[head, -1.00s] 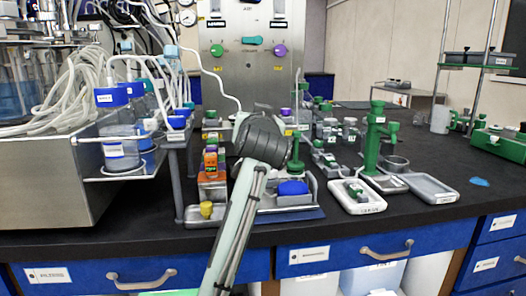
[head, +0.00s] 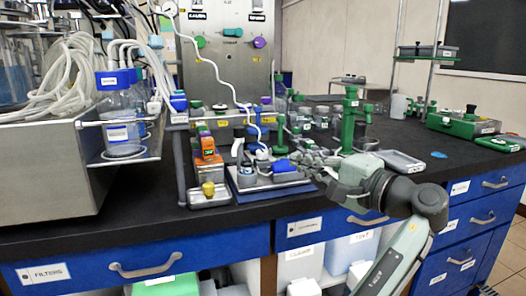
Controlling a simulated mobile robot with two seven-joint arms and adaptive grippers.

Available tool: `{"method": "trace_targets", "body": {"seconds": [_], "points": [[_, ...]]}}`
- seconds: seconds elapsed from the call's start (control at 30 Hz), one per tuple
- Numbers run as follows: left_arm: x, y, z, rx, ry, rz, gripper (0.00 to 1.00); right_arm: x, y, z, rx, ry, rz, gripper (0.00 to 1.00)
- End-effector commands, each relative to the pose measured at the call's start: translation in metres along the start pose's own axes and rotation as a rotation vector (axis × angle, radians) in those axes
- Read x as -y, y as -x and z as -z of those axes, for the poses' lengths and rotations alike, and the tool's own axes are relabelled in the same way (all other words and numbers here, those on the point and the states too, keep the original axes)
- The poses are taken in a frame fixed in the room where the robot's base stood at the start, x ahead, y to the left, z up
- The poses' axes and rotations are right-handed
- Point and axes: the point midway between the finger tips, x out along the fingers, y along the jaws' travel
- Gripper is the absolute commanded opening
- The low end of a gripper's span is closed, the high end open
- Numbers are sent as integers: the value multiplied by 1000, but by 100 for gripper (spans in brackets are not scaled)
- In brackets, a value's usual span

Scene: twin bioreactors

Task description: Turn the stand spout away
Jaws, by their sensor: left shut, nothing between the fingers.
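A green stand (head: 349,122) stands upright on the black bench, right of centre, behind my arm. Its short green spout (head: 367,113) projects to the right near the top. The stand's base is partly hidden by my arm. My left gripper (head: 306,159) is shut and empty. It is low over the bench, in front and to the left of the stand, with its fingers pointing left, and looks apart from the stand. My right gripper is not in view.
A blue tray (head: 243,186) with a blue-topped item lies left of my gripper. A white tray (head: 401,162) lies right of the stand. A green case (head: 462,124) sits farther right. Jars and tubing crowd the left. The bench at right is fairly clear.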

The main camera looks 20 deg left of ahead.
Motion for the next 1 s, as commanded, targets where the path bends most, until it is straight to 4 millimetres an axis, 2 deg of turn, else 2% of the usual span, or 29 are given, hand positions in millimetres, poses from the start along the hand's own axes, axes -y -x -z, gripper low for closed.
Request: {"method": "trace_targets", "body": {"seconds": [0.13, 0.27, 0.43, 0.7, 0.8, 1.0], "points": [[0, 2, -4, 24, -32, 15, 0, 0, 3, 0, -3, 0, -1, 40], [0, -9, -4, 26, -35, 14, 0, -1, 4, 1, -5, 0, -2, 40], [2, -41, -6, 28, -33, 18, 0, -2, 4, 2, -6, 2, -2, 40], [4, -98, -7, 26, -33, 17, 0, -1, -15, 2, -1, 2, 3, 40], [3, -109, -19, 25, -31, 15, 0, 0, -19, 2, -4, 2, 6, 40], [3, -121, -32, 23, -32, 15, 0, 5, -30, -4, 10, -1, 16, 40]]}}
